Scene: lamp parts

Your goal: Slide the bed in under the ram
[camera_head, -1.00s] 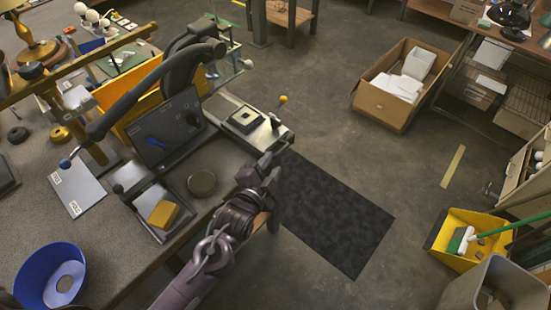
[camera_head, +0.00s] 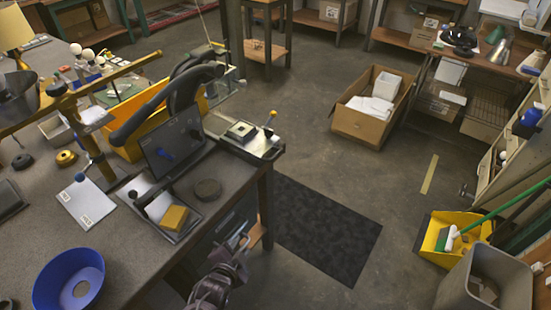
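A short lever with a yellow knob (camera_head: 273,113) stands at the bed's outer end. I cannot make out the ram, which seems hidden behind the panel and the curved press arm. My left gripper (camera_head: 238,240) is below the bed in the picture, off the table's edge. It looks open and empty, apart from the bed. My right gripper is not in view.
The table (camera_head: 130,230) holds a blue bowl (camera_head: 68,283), a yellow block (camera_head: 173,218) in a tray, a dark round disc (camera_head: 208,190) and a white card (camera_head: 86,203). A brass bar (camera_head: 100,80) crosses the left side. A dark floor mat (camera_head: 320,230) lies to the right.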

